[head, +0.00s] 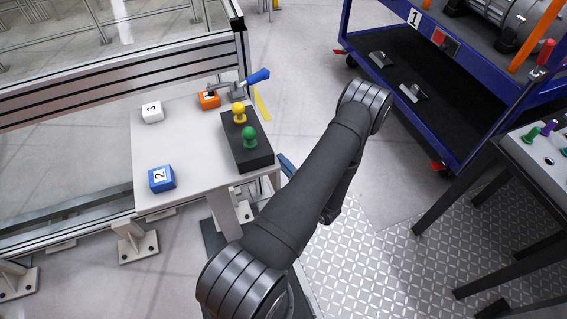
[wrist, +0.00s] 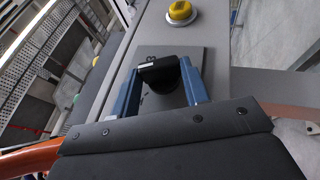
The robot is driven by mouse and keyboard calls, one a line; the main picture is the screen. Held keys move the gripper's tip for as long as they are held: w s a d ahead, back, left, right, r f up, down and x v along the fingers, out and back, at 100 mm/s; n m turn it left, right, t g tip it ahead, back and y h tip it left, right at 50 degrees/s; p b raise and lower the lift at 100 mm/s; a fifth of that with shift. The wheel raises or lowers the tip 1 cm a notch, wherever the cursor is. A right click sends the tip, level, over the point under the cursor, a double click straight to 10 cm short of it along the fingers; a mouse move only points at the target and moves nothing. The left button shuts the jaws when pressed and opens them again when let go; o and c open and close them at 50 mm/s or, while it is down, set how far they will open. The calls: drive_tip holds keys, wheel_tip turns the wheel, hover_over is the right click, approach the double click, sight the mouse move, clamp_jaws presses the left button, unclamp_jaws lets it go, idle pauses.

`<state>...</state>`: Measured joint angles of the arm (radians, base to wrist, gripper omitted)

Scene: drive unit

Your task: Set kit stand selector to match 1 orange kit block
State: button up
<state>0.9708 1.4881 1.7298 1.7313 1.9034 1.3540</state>
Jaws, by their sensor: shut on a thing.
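In the wrist view, my gripper (wrist: 162,72) has its two blue fingers closed on either side of a black selector knob (wrist: 168,88). The knob sits on a grey plate on the narrow grey kit stand (wrist: 212,82). The knob's pointer setting is not readable. In the head view, my arm hides the selector and most of the gripper. The orange block (head: 206,103) sits at the table's back, by a toggle clamp with a blue handle (head: 258,76); its label is too small to read. A white block marked 3 (head: 153,117) and a blue block marked 2 (head: 162,184) stand on the table.
A yellow button (wrist: 180,10) sits on the stand beyond the knob. A black holder (head: 246,158) bears a yellow knob (head: 239,112) and a green knob (head: 250,138). A blue cart (head: 430,165) marked 1 stands at the right. The pale table (head: 193,140) is clear in the middle.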

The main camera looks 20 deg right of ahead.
drive_tip(key=o, duration=1)
drive_tip(key=v, duration=1.7)
drive_tip(key=shift+s, duration=0.2)
